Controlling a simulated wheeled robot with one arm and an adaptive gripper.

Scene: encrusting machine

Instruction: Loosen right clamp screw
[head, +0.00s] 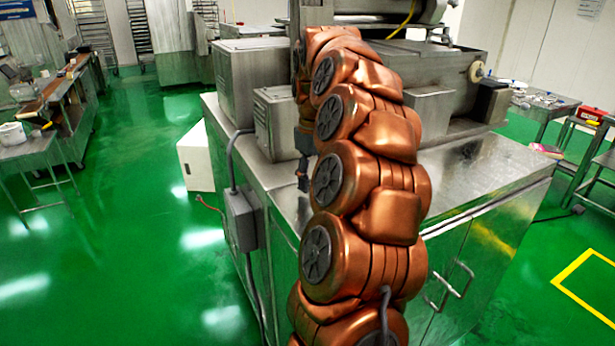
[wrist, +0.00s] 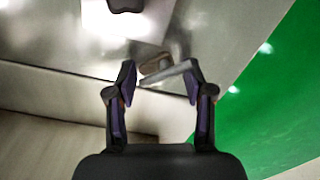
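In the wrist view, a small clamp screw (wrist: 170,73) shows as a grey metal bar beside a short brownish piece, close to a pale metal surface. My gripper (wrist: 160,84) has its two dark fingers with purple pads spread apart, one on each side of the bar. The bar's right end overlaps the right fingertip in the picture; I cannot tell if they touch. The left fingertip is near the bar's left end. In the head view, my copper arm hides much of the machine, and the clamp screw cannot be made out.
The steel machine (head: 470,190) fills the middle of the head view. A grey box (head: 241,218) with cables hangs on its left side. Green floor (head: 130,150) is open to the left. A side table (head: 38,155) stands at far left, and another (head: 545,108) at right.

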